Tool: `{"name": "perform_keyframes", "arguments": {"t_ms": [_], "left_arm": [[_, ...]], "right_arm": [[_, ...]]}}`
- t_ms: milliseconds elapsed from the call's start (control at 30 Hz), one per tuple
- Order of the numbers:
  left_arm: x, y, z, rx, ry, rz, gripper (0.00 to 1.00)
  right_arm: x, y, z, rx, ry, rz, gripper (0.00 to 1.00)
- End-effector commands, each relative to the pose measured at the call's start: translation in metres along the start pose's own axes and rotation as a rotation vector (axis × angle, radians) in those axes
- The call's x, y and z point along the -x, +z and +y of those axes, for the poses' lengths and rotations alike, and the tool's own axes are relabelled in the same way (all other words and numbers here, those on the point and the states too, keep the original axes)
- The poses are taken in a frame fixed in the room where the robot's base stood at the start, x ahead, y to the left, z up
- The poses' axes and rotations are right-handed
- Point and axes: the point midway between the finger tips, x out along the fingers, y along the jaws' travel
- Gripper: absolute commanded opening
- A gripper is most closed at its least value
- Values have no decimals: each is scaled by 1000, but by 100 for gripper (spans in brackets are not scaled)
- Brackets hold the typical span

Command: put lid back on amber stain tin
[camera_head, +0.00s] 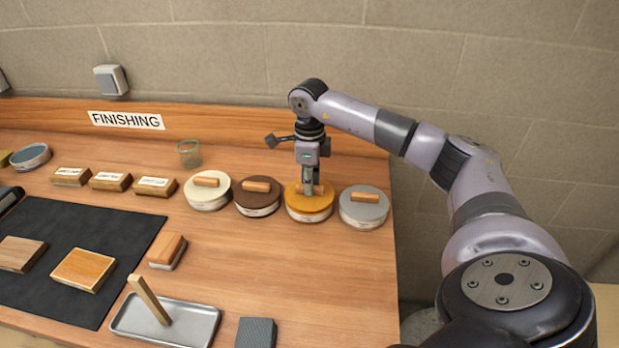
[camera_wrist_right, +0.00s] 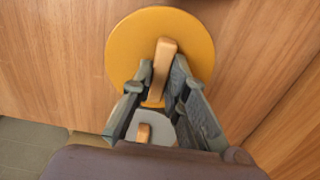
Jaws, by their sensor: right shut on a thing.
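The amber stain tin (camera_head: 311,215) stands in a row of round tins near the back of the bench, between the brown and grey ones. Its amber lid (camera_head: 296,203) is over the top of the tin, about level; I cannot tell whether it is fully seated. My right gripper (camera_head: 309,190) points down from above and is shut on the lid's wooden handle. In the right wrist view, the fingers (camera_wrist_right: 160,93) sit on both sides of the handle (camera_wrist_right: 164,58), with the amber disc (camera_wrist_right: 125,45) beneath. My left gripper is not in view.
The brown-lidded tin (camera_head: 257,199) and grey-lidded tin (camera_head: 363,210) stand close on either side. A cream-lidded tin (camera_head: 207,193) and a glass (camera_head: 189,153) are further left. The bench's right edge is just past the grey tin. A metal tray (camera_head: 190,325) lies in front.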

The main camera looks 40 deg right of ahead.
Motion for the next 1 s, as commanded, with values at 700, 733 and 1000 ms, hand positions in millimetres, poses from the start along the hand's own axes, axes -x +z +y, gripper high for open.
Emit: {"name": "perform_keyframes", "arguments": {"t_ms": [700,733,1000], "left_arm": [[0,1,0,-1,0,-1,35],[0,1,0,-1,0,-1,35],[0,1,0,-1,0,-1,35]], "right_arm": [[0,0,0,0,0,0,38],[0,0,0,0,0,0,38],[0,0,0,0,0,0,54]]}}
